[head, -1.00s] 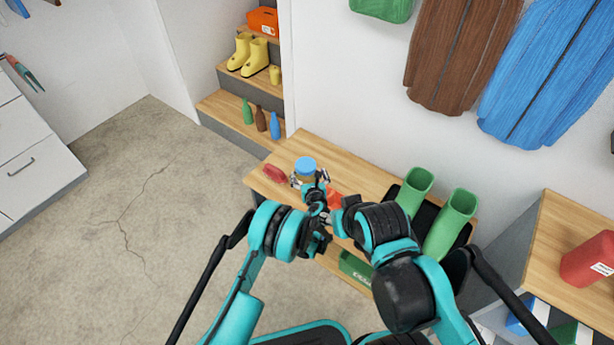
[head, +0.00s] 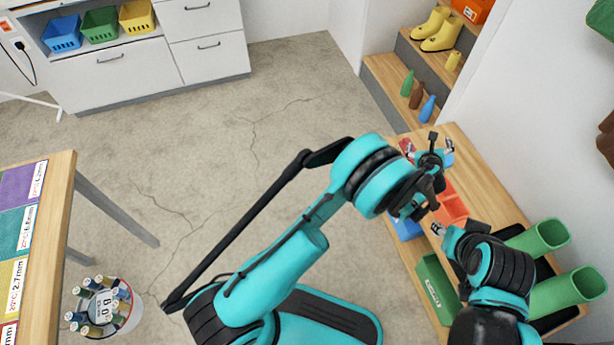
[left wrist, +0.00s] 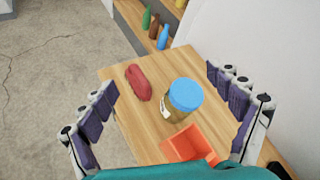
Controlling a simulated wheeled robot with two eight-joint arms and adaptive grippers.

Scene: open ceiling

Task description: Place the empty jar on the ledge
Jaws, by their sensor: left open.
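The jar has a blue lid and a brownish clear body with a pale label, and stands upright on the wooden bench (left wrist: 152,110) in the left wrist view (left wrist: 184,98). Its contents cannot be made out. In the head view only a bit of blue lid (head: 449,146) shows behind my left gripper (head: 430,149). That gripper is open and empty, its fingers spread wide above the bench, with the jar between them in its wrist view and not gripped. My right gripper (head: 438,229) is low over the bench; its fingers are too small to judge. Wooden stepped ledges (head: 383,75) stand beyond the bench.
A red item (left wrist: 138,82) lies left of the jar, and an orange open box (left wrist: 188,145) is close on its near side. Green, brown and blue bottles (head: 428,109) occupy the lowest step. Green boots (head: 567,298) lie at the bench's right. A table (head: 61,165) stands left.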

